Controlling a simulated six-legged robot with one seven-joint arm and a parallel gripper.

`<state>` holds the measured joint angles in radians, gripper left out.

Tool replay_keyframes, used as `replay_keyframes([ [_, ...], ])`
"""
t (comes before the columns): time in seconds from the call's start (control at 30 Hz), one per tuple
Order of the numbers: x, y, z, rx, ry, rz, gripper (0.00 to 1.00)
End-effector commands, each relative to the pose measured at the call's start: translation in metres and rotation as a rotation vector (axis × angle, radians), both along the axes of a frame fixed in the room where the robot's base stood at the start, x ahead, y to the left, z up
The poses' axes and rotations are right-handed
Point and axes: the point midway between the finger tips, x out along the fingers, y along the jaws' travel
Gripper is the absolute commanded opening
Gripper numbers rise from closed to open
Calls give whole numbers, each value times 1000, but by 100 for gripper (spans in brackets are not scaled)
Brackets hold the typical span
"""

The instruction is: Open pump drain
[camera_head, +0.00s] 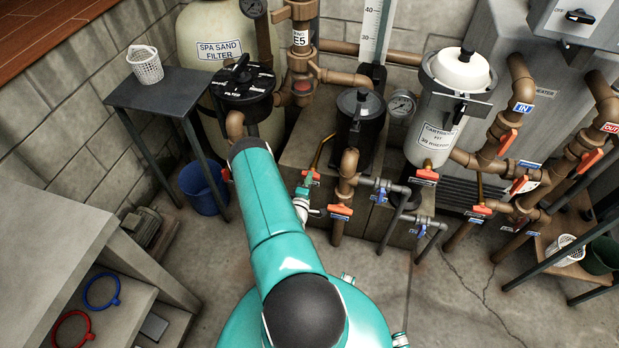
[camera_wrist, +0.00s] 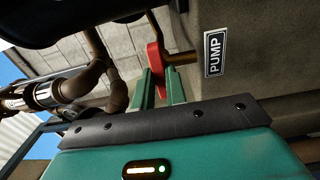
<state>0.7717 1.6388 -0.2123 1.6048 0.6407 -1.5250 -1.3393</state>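In the wrist view a red valve handle (camera_wrist: 155,62) sits on a thin brass pipe (camera_wrist: 184,58), beside a block with the label PUMP (camera_wrist: 215,53). The handle appears to lie across the pipe. My gripper (camera_wrist: 161,88) has its two green fingers on either side of the handle's near end. Whether they press on it is not clear. In the head view my gripper (camera_head: 303,200) is just below the small orange-red handle (camera_head: 311,178), under the thin brass pipe left of the dark pump pot (camera_head: 360,118). My arm crosses the middle of that view.
Other orange-handled valves stand close by, including one on the thick pipe (camera_head: 341,211) just right of my gripper. A canister filter (camera_head: 437,125) stands further right. A dark table (camera_head: 168,92) and blue bucket (camera_head: 203,187) are at the left.

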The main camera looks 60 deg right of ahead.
Motion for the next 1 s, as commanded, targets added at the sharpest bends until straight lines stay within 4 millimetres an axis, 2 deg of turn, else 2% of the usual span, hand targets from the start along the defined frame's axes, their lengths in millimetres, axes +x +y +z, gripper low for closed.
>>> replay_keyframes([
  [0.37,1,1,0,-6,38,2,0],
  [1.0,2,1,0,-172,1055,5,0],
])
